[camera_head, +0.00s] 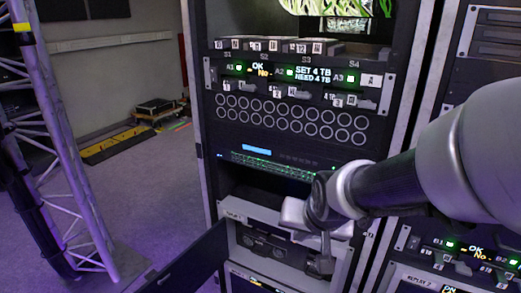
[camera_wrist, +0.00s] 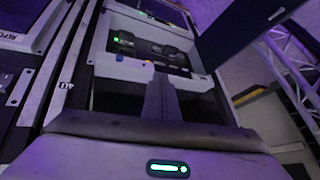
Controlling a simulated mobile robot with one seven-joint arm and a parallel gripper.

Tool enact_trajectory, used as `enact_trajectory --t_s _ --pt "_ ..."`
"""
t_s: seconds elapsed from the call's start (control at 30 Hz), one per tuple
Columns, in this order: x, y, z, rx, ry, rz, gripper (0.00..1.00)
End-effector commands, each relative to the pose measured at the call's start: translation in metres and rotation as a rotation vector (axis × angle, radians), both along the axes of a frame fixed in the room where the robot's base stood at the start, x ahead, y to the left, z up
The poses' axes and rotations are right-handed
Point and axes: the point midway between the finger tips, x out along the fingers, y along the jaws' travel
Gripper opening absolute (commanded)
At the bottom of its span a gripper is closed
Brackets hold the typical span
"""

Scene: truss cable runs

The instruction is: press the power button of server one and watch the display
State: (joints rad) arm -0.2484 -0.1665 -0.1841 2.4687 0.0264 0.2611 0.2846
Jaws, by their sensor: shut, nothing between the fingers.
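My gripper (camera_head: 322,264) is shut and empty, in front of an open bay low in the middle rack. Its closed fingers (camera_wrist: 160,78) point toward the bay in the wrist view. The bay holds a dark unit (camera_head: 265,245) with two dark recesses; I take it for server one, but its label is too small to read. In the wrist view the unit (camera_wrist: 150,48) has a green light (camera_wrist: 117,40) and a small blue round spot (camera_wrist: 120,57), perhaps the button. A display (camera_head: 252,281) is partly visible below the bay. Whether the fingertips touch anything, I cannot tell.
A dark door (camera_head: 185,262) hangs open left of the bay. Above are a dark empty slot, a switch with green lights (camera_head: 270,164) and a panel of round ports (camera_head: 285,118). A metal truss (camera_head: 62,150) stands left; another rack (camera_head: 470,250) stands right.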

Motion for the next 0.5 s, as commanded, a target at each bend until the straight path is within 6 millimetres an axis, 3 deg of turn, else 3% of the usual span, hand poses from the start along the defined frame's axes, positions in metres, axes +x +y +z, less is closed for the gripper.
enact_trajectory --t_s 0.03,0.2,0.5 --pt "0.011 0.004 -0.017 0.004 0.005 -0.018 0.0" --pt "0.044 0.01 -0.066 0.015 -0.035 -0.096 0.0" --pt "0.079 0.011 -0.148 -0.018 -0.154 -0.168 0.0"
